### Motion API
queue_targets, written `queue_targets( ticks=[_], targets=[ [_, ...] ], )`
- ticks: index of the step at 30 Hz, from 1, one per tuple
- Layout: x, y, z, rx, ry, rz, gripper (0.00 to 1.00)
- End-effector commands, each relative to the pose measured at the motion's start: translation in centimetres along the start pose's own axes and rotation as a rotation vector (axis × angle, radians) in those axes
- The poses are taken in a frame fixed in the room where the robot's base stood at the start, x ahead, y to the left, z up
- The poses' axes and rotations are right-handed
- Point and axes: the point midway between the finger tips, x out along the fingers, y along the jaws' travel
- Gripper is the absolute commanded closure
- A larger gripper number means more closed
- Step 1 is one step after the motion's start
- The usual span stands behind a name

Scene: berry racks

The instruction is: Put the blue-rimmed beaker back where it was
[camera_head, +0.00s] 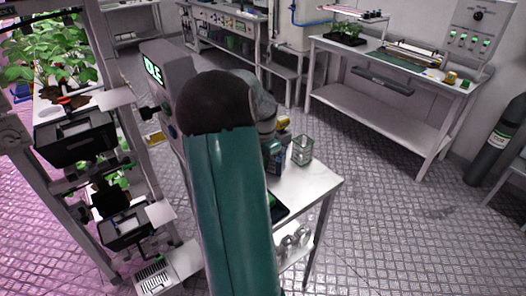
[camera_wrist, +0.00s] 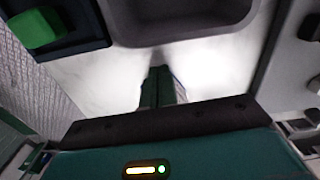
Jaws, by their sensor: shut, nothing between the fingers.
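No beaker with a clearly blue rim can be made out in either view. A small clear container with a greenish rim (camera_head: 302,150) stands upright on the white table (camera_head: 316,183), just right of my arm; I cannot tell whether it is the beaker. In the wrist view my gripper (camera_wrist: 162,72) has its dark green fingers together, with nothing between them, over a bright white surface. In the head view my teal arm hides the gripper and much of the table.
The wrist view shows a grey basin-like recess (camera_wrist: 180,18) ahead of the fingers and a green block (camera_wrist: 38,28) in a dark tray at upper left. A plant rack (camera_head: 75,140) stands left. A bench (camera_head: 385,105) and gas cylinder (camera_head: 500,140) stand right, with open floor between.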

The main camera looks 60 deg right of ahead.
Motion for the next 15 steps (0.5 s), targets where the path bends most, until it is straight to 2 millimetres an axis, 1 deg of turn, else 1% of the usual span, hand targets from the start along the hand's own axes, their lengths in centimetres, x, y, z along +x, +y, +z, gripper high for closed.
queue_targets(
  ticks=[1,5,15],
  targets=[
    [0.58,-0.04,0.04,-0.001,-0.001,0.001,1.00],
    [1.30,-0.18,0.04,-0.001,0.000,0.000,1.00],
    [1.41,-0.36,-0.10,-0.001,0.000,0.000,1.00]
  ],
)
